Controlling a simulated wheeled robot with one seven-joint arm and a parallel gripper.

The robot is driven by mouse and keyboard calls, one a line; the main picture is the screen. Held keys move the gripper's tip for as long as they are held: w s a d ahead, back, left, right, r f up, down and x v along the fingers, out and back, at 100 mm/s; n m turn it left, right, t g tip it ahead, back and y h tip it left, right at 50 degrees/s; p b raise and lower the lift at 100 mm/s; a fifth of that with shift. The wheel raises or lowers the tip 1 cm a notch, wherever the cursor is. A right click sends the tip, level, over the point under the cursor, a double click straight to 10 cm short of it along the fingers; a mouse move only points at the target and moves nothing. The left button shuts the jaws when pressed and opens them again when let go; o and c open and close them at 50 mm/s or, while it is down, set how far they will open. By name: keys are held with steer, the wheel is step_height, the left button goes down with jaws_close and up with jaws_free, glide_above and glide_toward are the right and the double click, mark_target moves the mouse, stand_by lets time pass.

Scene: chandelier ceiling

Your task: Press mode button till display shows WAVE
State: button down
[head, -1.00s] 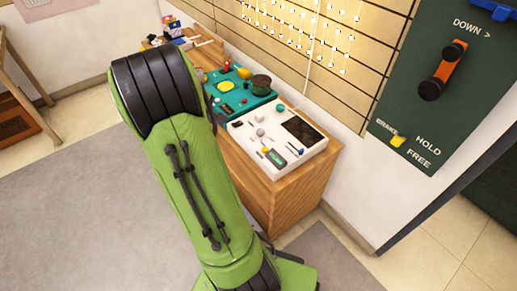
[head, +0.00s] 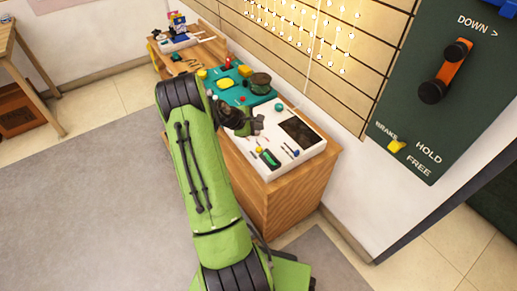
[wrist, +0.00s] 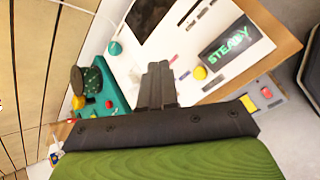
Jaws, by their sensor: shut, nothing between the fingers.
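The white panel (head: 312,146) lies on top of the wooden cabinet. Its small display (wrist: 229,41) reads STEADY in green letters; in the head view the display (head: 269,158) is too small to read. A round yellow button (wrist: 200,73) sits beside the display and also shows in the head view (head: 259,149). No mode label is readable. My gripper (wrist: 160,70) is shut and empty, with its fingers over the panel, to the left of the yellow button in the wrist view. In the head view my gripper (head: 257,126) is over the panel's left part.
A larger dark screen (head: 300,131) and small sliders share the panel. A teal panel (head: 243,88) with a yellow pad and a dark round part adjoins it. A teal knob (wrist: 114,48) stands near the panel's edge. A dark green wall board (head: 420,130) with an orange lever is at right.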

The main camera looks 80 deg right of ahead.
mark_target(257, 150)
step_height(257, 150, down, 9)
steer(key=b, duration=0.6)
stand_by(1.7)
steer(key=shift+f+b, duration=0.35)
steer(key=shift+b, duration=0.1)
steer(key=shift+f+b, duration=0.3)
steer(key=shift+f, duration=0.2)
stand_by(0.5)
steer(key=shift+r+p, duration=0.75)
steer(key=shift+r, duration=0.2)
step_height(257, 150, up, 5)
steer(key=p, duration=0.4)
steer(key=shift+r, duration=0.1)
